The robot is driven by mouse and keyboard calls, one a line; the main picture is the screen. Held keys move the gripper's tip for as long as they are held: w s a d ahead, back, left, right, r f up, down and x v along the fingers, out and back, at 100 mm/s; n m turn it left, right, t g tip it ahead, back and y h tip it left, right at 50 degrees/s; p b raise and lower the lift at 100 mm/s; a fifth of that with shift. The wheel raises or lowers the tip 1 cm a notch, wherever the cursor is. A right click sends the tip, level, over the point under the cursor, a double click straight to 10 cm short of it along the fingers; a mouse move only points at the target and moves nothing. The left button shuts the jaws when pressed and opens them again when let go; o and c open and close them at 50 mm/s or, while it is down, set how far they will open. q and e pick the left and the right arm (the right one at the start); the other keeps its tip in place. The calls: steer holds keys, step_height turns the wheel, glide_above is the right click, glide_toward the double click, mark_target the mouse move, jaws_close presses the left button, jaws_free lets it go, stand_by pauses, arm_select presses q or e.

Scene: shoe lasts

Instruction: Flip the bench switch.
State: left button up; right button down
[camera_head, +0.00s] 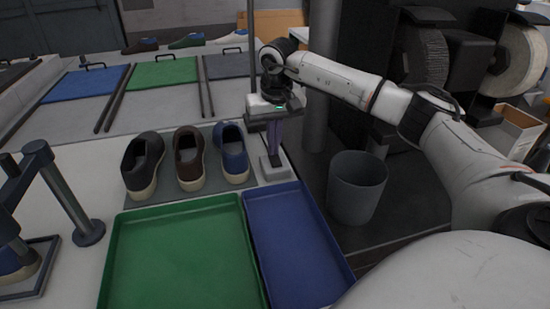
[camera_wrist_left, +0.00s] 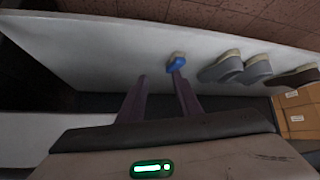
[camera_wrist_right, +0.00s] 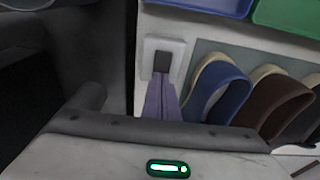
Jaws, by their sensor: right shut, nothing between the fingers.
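The bench switch (camera_head: 277,173) is a small pale box with a dark rocker on the bench, right of the shoes. It also shows in the right wrist view (camera_wrist_right: 177,47), with its dark rocker (camera_wrist_right: 162,61) facing the fingers. My right gripper (camera_head: 275,152) is shut and empty, pointing down with its purple fingertips at the rocker. The fingertips hide part of the rocker, and I cannot tell whether they touch it. My left gripper (camera_wrist_left: 160,76) is open and empty in its wrist view, outside the head view.
A dark shoe (camera_head: 143,163), a brown shoe (camera_head: 189,160) and a blue shoe (camera_head: 231,155) stand left of the switch. A green tray (camera_head: 180,255) and a blue tray (camera_head: 295,245) lie in front. A grey bin (camera_head: 357,188) stands right of the bench.

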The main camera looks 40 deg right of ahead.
steer(key=shift+f, duration=0.25)
step_height(320, 180, up, 5)
steer(key=p, duration=0.4)
steer(key=shift+r+p, duration=0.15)
steer(key=shift+p, duration=0.25)
steer(key=shift+r+p, duration=0.3)
steer(key=shift+r, duration=0.65)
